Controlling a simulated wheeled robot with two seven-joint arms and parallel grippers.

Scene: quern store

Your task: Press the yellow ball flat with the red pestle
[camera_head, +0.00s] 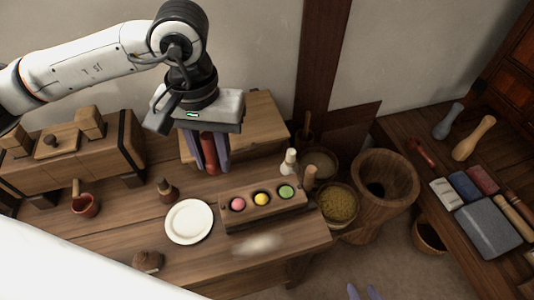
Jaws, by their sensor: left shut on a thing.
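The yellow ball (261,199) sits in the middle hollow of a dark wooden block (240,222) on the table. A pink ball (238,204) is in the hollow to its left and a green ball (286,191) in the one to its right. My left gripper (210,168) points down, shut on the red pestle (209,155), which hangs upright between its purple fingers. It appears behind and left of the block, apart from the yellow ball. My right gripper (363,292) shows only as two purple fingertips, spread apart, at the bottom edge.
A white plate (189,222) lies left of the block. A small brown bottle (168,190), a red mortar (84,205) and a brown lump (147,261) are further left. White and wooden pegs stand behind the block. A large wooden mortar (386,180) stands right of the table.

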